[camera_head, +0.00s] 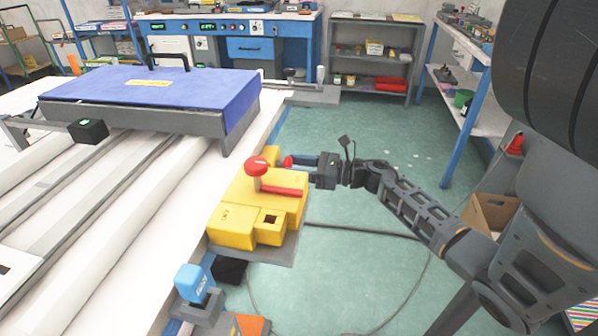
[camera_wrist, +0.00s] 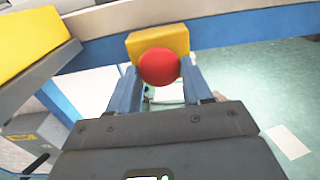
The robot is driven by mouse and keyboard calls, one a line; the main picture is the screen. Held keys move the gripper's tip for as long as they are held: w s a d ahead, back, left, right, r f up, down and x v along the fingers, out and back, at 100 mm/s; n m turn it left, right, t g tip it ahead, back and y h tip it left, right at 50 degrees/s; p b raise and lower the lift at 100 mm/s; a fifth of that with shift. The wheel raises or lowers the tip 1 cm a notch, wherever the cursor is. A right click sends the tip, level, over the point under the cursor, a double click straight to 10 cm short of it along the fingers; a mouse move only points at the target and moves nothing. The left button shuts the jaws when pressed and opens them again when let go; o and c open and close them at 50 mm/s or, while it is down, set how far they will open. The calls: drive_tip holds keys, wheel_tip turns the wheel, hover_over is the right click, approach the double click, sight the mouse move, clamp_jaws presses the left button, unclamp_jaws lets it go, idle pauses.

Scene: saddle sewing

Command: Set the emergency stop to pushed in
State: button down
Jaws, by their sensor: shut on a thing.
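The emergency stop is a round red button (camera_head: 288,161) on a small yellow box (camera_head: 272,153) at the table's right edge. In the wrist view the red button (camera_wrist: 159,67) sits in front of the yellow box (camera_wrist: 158,41). My gripper (camera_head: 294,161) comes in from the right, with its blue fingers at the button. In the wrist view the fingers (camera_wrist: 160,84) stand on either side of the red button, shut on it. How far the button is pressed in cannot be told.
A larger yellow machine block (camera_head: 237,215) with a red knob (camera_head: 257,167) and red lever stands just in front. A blue-covered unit (camera_head: 160,88) lies behind on the white table. A blue switch (camera_head: 189,278) is at the front. The green floor to the right is mostly clear.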

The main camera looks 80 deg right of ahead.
drive_tip(key=shift+c, duration=2.4)
unclamp_jaws()
drive_tip(key=shift+w, duration=0.15)
drive_tip(key=s+b, duration=0.1)
drive_tip(key=s, duration=0.6)
drive_tip(key=shift+s, duration=0.4)
drive_tip(key=shift+r, duration=0.1)
